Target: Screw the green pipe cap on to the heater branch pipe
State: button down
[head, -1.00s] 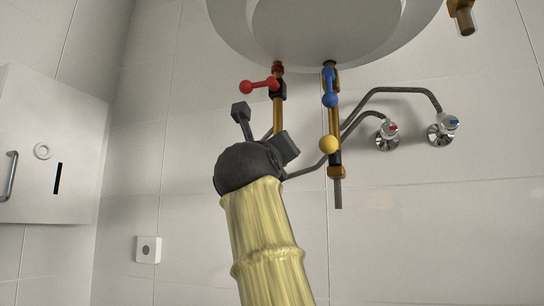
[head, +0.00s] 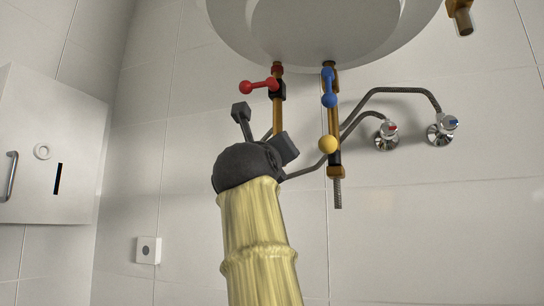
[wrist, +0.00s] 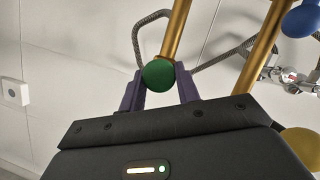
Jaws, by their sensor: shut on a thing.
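In the wrist view my gripper (wrist: 160,88) has its two purple fingers shut on the round green pipe cap (wrist: 158,74). The cap sits at the lower end of a brass pipe (wrist: 178,30) in this view; I cannot tell whether it is threaded on or only touching. In the head view the brass pipe (head: 278,118) under the red valve handle (head: 260,86) runs down behind my dark wrist. Its lower end, the cap and my fingers are hidden there. The white heater (head: 320,30) is above.
To the right hangs a second brass pipe with a blue handle (head: 329,88), a yellow ball (head: 328,144) and a threaded lower end (head: 338,193). Grey hoses (head: 408,90) lead to wall taps (head: 387,136). A white cabinet (head: 50,130) is at left. The lower right wall is clear.

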dwell(0.3)
jog(key=c, duration=0.6)
grip_release()
jog(key=shift+s, duration=0.1)
jog(key=s, duration=0.1)
jog(key=s+a+b, duration=0.1)
jog(key=s, duration=0.1)
jog(key=shift+s+a, duration=0.1)
jog(key=shift+s, duration=0.05)
jog(key=shift+r, duration=0.1)
jog(key=shift+d+r+n+g+y+p, duration=0.1)
jog(key=shift+n+g+y+p, duration=0.75)
jog(key=shift+n, duration=1.5)
jog(key=shift+d+r+n+g+y+p, duration=0.1)
jog(key=shift+n+g+y+p, duration=0.7)
jog(key=shift+n, duration=1.5)
jog(key=shift+r+n+g+y+p, duration=0.15)
jog(key=shift+n+y+p, duration=0.4)
jog(key=shift+n+p, duration=1.25)
